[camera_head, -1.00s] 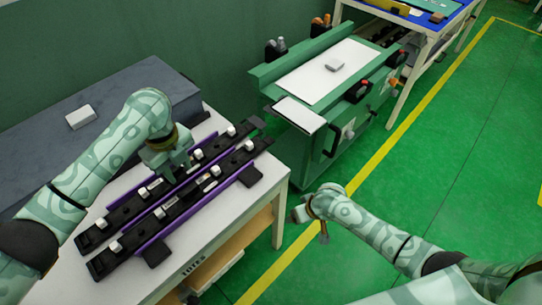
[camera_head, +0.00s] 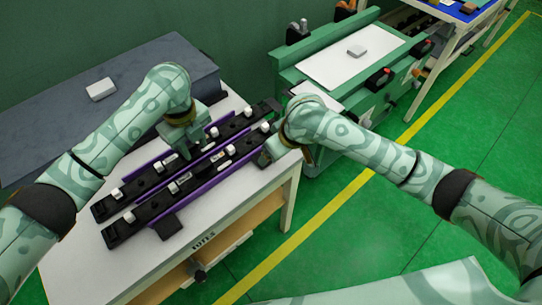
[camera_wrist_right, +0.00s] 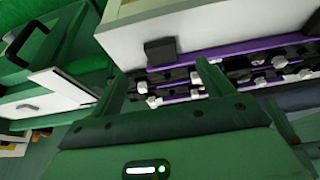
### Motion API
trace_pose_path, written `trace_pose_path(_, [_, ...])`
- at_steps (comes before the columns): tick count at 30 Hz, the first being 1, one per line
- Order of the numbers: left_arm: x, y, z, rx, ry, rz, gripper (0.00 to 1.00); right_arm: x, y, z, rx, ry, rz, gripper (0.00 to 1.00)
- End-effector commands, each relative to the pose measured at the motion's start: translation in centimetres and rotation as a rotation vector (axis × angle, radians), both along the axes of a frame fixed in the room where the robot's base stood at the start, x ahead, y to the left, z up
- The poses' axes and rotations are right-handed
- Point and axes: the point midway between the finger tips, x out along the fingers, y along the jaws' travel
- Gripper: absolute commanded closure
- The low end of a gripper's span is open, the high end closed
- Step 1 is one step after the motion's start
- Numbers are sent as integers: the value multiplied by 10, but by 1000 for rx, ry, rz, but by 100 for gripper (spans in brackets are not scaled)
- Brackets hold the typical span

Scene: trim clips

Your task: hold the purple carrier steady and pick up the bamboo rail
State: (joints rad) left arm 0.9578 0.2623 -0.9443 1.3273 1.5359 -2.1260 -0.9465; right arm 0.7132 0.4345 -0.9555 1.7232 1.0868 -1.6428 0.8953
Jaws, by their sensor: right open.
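The purple carrier (camera_head: 212,187) lies on the white table, with long black bars set along it that bear several white clips. It also shows in the right wrist view (camera_wrist_right: 225,50), beyond my fingers. I cannot make out a bamboo-coloured rail in either view. My left gripper (camera_head: 187,150) is down at the middle of the carrier; its fingertips are partly hidden, so its grip cannot be told. My right gripper (camera_head: 266,156) is at the carrier's right end, near the table edge. In the right wrist view its fingers (camera_wrist_right: 165,80) are apart, with nothing held between them.
The white table (camera_head: 95,265) has bare room at its front left. A dark grey block (camera_head: 130,70) with a small pale box (camera_head: 100,90) on it stands behind. A green machine (camera_head: 340,85) stands to the right, beyond a gap. A black foot (camera_head: 166,227) juts from the carrier.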

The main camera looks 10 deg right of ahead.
Motion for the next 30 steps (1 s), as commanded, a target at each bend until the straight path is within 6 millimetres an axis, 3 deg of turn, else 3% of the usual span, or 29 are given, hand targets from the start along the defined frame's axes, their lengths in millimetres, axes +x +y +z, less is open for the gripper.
trace_pose_path(6, [0,0,0,0,0,0,64,16,10,-48,-1,3,-1,20])
trace_pose_path(12, [0,0,0,0,0,0,64,28,17,-77,0,0,-1,20])
trace_pose_path(18, [0,0,0,0,0,0,64,32,19,-90,0,-2,0,20])
trace_pose_path(26, [0,0,0,0,0,0,64,33,19,-91,-1,-2,1,20])
trace_pose_path(30, [0,0,0,0,0,0,64,33,19,-91,0,-1,0,59])
